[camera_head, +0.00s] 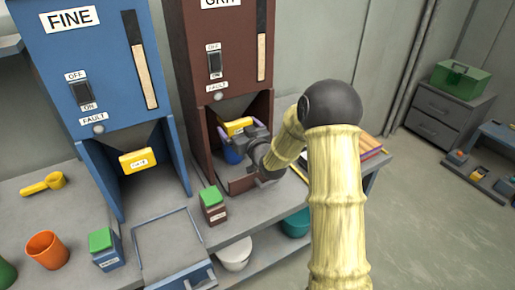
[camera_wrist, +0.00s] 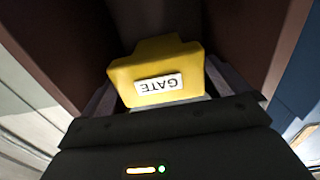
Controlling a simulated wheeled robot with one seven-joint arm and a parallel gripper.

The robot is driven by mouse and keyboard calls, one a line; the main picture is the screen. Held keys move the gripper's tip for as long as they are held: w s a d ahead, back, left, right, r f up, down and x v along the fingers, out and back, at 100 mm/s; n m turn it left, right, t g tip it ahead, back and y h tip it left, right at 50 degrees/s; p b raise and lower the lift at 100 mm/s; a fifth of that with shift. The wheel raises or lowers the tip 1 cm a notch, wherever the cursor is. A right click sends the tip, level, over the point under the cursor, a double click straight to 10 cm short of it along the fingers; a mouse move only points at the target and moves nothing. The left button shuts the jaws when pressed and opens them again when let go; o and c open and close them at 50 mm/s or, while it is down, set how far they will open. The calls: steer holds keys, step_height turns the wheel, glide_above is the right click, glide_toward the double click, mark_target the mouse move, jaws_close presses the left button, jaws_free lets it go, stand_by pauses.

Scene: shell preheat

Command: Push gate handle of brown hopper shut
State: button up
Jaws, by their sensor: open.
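The brown hopper (camera_head: 178,75) stands right of the blue one in the head view. Its yellow gate handle (camera_head: 237,125) sits in the recess at its lower front. In the wrist view the gate handle (camera_wrist: 155,75), labelled GATE upside down, is large and straight ahead. My gripper (camera_head: 250,143) reaches into the recess from the right, close to the handle. Its open jaws show at either side of the handle's lower part in the wrist view. I cannot tell whether they touch it.
The blue FINE hopper (camera_head: 88,70) has its own yellow gate handle (camera_head: 137,160). A brown box with a green top (camera_head: 213,205) stands before the brown hopper.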

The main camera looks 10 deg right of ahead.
steer(key=b+v, duration=0.1)
steer(key=v, duration=1.3)
steer(key=shift+s, duration=0.25)
steer(key=shift+d, duration=0.1)
steer(key=s+f+m+g+h, duration=0.1)
steer(key=s+f+g+h, duration=0.3)
steer(key=s+f+g, duration=0.25)
steer(key=s+f+m+g+h, duration=0.1)
steer(key=s+m+g, duration=0.1)
steer(key=s+g, duration=0.9)
steer(key=s+r+t+p, duration=0.2)
steer(key=s+r+p, duration=0.1)
steer(key=r+p, duration=1.3)
steer(key=shift+a+r+t, duration=0.35)
steer(key=shift+a+r, duration=0.05)
stand_by(0.6)
